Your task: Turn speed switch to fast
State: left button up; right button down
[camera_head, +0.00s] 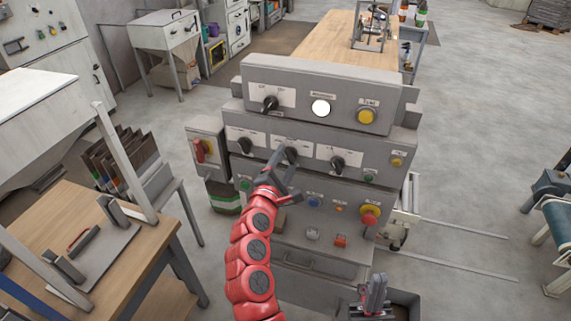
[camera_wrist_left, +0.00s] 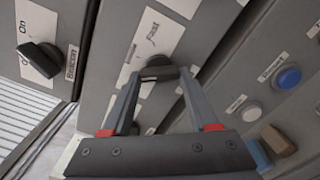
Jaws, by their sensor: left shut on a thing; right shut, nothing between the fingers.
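The speed switch (camera_head: 291,153) is a black rotary knob, the middle of a row of three on the grey control panel. My left gripper (camera_head: 283,172) is at this knob. Its fingers (camera_wrist_left: 160,77) are on both sides of the knob's handle and shut on it. The fingers partly hide the knob and its label in the head view. My right gripper (camera_head: 376,290) is shut and empty, low in front of the panel.
Similar black knobs (camera_head: 244,145) and (camera_head: 337,162) flank the switch, with another knob (camera_head: 270,103) above. A red emergency button (camera_head: 370,214), a blue button (camera_head: 313,202) and a red-handled switch (camera_head: 202,150) are close by. A wooden table (camera_head: 110,240) stands at left.

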pick_arm(q)
jog(key=m+b, duration=0.1)
jog(key=m, duration=0.2)
jog(key=shift+f+m+b, duration=0.1)
jog(key=shift+m+b, duration=0.3)
jog(key=m+b, duration=0.1)
jog(key=m, duration=0.1)
jog(key=shift+m+b, duration=0.95)
jog(key=shift+m, duration=0.35)
jog(key=m+b, duration=0.3)
jog(key=m, duration=0.1)
jog(key=shift+b, duration=0.3)
jog(key=shift+r+m+b, duration=0.15)
jog(key=shift+m+b, duration=0.65)
jog(key=shift+m, duration=0.2)
jog(key=shift+r+m+b, duration=0.15)
jog(key=shift+m+b, duration=0.65)
jog(key=shift+m, duration=0.2)
jog(key=o, duration=1.4)
jog(key=shift+r, duration=0.1)
